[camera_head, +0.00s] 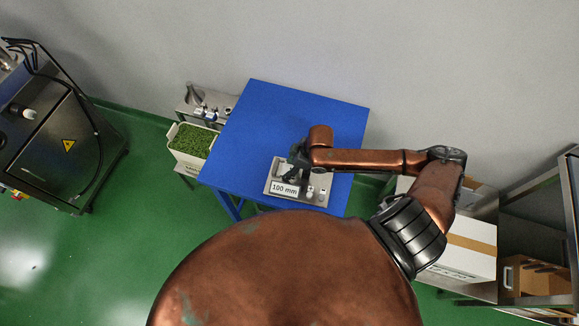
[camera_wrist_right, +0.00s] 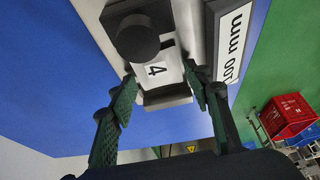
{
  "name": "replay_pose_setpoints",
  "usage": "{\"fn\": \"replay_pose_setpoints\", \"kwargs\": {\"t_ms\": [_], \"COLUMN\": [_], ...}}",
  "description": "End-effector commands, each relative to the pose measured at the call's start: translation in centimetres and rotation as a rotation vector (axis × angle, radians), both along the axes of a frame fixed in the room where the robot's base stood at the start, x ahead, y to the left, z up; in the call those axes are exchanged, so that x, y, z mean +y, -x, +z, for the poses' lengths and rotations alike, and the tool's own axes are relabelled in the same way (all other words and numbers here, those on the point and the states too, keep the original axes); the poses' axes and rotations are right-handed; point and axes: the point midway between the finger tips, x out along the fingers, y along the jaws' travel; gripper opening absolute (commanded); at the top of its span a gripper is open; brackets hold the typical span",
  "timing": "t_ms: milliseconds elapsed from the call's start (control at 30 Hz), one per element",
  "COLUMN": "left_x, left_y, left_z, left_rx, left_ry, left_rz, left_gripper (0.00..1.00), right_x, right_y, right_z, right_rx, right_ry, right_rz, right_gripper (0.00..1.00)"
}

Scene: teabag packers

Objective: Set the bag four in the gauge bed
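The gauge, a grey block with a "100 mm" plate (camera_head: 284,189), stands on the blue table. Its plate (camera_wrist_right: 233,45) also shows in the right wrist view, beside a round black knob (camera_wrist_right: 138,40). The bag four (camera_wrist_right: 156,70), white with a "4" label, lies at the gauge bed below the knob. My right gripper (camera_wrist_right: 160,75) is over it, with its green-padded fingers apart, one on each side of the bag. I see no clear grip on it. In the head view my right gripper (camera_head: 294,172) is dark and hides the bag. My left gripper is out of view.
The blue table (camera_head: 262,115) is mostly bare behind and left of the gauge. A bin of green leaves (camera_head: 192,142) stands at its left. White cartons (camera_head: 468,245) stand at the right. A red crate (camera_wrist_right: 287,116) shows far off in the wrist view.

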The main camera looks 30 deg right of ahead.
Motion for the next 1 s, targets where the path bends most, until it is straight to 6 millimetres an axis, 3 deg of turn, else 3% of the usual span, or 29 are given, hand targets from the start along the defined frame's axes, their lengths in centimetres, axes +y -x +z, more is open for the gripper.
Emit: {"fn": "replay_pose_setpoints", "kwargs": {"t_ms": [133,467,567,1000], "left_x": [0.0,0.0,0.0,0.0], "left_y": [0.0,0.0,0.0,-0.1], "left_z": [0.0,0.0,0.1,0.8], "left_rx": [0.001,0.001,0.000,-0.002], "left_ry": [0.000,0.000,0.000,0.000], "left_rz": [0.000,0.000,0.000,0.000], "left_gripper": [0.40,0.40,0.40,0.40], "right_x": [0.0,-0.1,-0.5,-2.8], "right_y": [0.0,0.0,0.3,2.7], "right_z": [0.0,0.4,1.5,9.4], "right_rx": [0.000,0.000,-0.001,0.000], "right_ry": [0.000,0.001,0.002,0.004], "right_rz": [0.000,0.000,-0.001,0.000], "right_gripper": [0.56,0.56,0.56,0.56]}}
